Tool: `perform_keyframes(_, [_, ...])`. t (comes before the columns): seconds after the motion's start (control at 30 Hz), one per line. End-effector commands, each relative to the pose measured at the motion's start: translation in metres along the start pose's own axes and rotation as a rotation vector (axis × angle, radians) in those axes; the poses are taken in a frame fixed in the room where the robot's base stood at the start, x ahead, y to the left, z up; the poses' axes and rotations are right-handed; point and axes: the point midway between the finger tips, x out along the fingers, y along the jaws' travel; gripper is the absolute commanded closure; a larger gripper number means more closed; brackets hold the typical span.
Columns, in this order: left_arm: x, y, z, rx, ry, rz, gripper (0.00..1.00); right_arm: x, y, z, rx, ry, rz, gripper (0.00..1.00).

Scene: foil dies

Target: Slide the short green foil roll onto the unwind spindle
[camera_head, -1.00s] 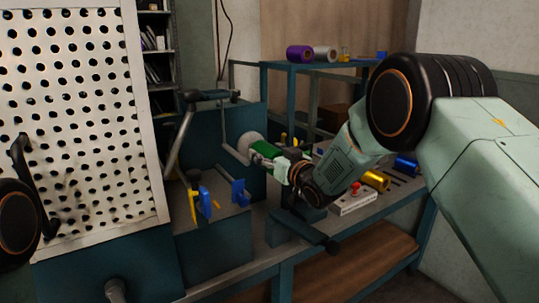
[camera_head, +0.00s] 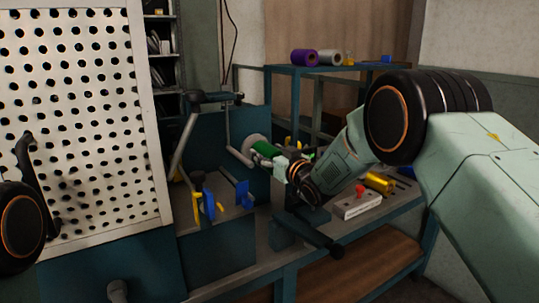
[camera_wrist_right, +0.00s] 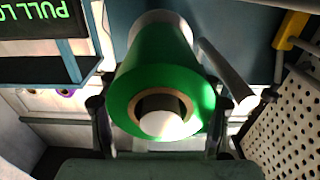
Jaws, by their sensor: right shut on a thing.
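The short green foil roll (camera_head: 265,149) is held at the end of my right arm, just in front of a pale round disc (camera_head: 254,142) on the blue machine. In the right wrist view the green roll (camera_wrist_right: 160,62) shows its brown core end-on. A pale round spindle end (camera_wrist_right: 163,122) shows inside the core, so the roll is around the spindle. My right gripper (camera_head: 281,160) is shut on the roll, with dark fingers on both sides of it in the wrist view. The roll's far end appears close to the disc.
A grey bar (camera_wrist_right: 226,75) runs close beside the roll. A perforated white panel (camera_head: 80,120) stands at the left. A gold roll (camera_head: 379,182) and a white box with a red button (camera_head: 357,203) are on the bench. Purple (camera_head: 304,58) and silver rolls sit on the back shelf.

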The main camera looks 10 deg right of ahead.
Motion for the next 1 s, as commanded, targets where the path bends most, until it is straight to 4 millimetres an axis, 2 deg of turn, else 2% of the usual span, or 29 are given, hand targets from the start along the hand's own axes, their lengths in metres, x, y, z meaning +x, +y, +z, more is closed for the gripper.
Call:
perform_keyframes(0.33, [0.0031, 0.0000, 0.0000, 0.000, 0.000, 0.000, 0.47, 0.0079, -0.0002, -0.0016, -0.001, 0.004, -0.001, 0.81])
perform_keyframes(0.37, [0.0028, 0.0000, 0.0000, 0.000, 0.000, 0.000, 0.47, 0.0076, -0.0002, -0.0018, 0.000, 0.003, -0.001, 0.33])
perform_keyframes(0.63, [0.0026, 0.0000, 0.0000, 0.000, 0.000, 0.000, 0.47, 0.0072, 0.0000, -0.0011, 0.000, 0.002, 0.000, 0.10])
perform_keyframes(1.0, [0.0026, 0.0000, -0.0001, 0.000, 0.000, 0.000, 0.47, 0.0057, 0.0001, 0.0010, 0.001, -0.002, 0.000, 0.09])
